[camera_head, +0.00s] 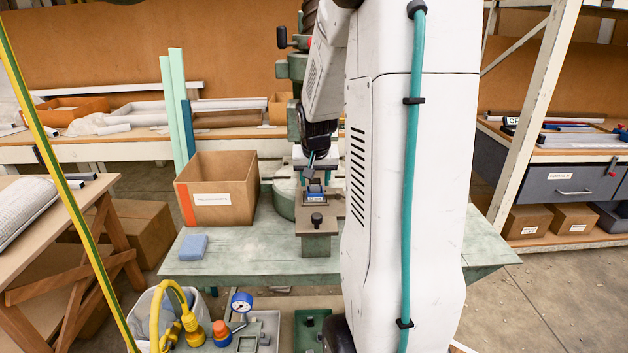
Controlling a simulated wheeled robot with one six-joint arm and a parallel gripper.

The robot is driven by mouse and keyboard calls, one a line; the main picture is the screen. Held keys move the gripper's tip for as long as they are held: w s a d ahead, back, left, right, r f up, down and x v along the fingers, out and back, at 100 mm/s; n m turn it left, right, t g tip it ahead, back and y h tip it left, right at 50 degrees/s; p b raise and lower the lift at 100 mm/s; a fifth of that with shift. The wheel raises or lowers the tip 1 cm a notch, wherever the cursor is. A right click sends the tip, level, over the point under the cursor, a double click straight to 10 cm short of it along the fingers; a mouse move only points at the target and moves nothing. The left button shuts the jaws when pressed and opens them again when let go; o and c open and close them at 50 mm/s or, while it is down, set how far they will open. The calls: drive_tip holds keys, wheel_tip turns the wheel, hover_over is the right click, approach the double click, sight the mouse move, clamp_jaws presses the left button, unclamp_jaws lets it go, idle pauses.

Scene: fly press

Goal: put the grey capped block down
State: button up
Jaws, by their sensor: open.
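My gripper (311,163) hangs at the end of my arm, pointing down over the press's work area, and is open. Just below its fingers sits a small grey block (315,189) with a blue band along its lower front. It rests on a brown-grey fixture plate (318,238) on the green press table (262,262). It looks upright. Its cap and any contact with the fingers are too small to make out. My arm covers the table to the right of the fixture.
A black knob (317,219) stands on the fixture in front of the block. A labelled cardboard box (224,200) and a blue sponge-like block (193,247) are on the table's left. The green press (292,68) rises behind. The table's front left is mostly clear.

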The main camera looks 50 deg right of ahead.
drive_tip(key=v, duration=1)
drive_tip(key=s+a+r+n+y, duration=0.1)
drive_tip(key=s+a+n, duration=0.1)
drive_tip(key=a, duration=0.6)
drive_tip(key=s+a+r+n, duration=0.1)
drive_tip(key=a+r+n, duration=0.1)
drive_tip(key=a, duration=0.6)
drive_tip(key=s+a+f+n+g+y, duration=0.1)
drive_tip(key=s+a+n, duration=0.5)
drive_tip(key=s+a, duration=0.7)
drive_tip(key=shift+s+a+f+y, duration=0.35)
drive_tip(key=shift+a+f+y, duration=0.3)
drive_tip(key=shift+a, duration=0.6)
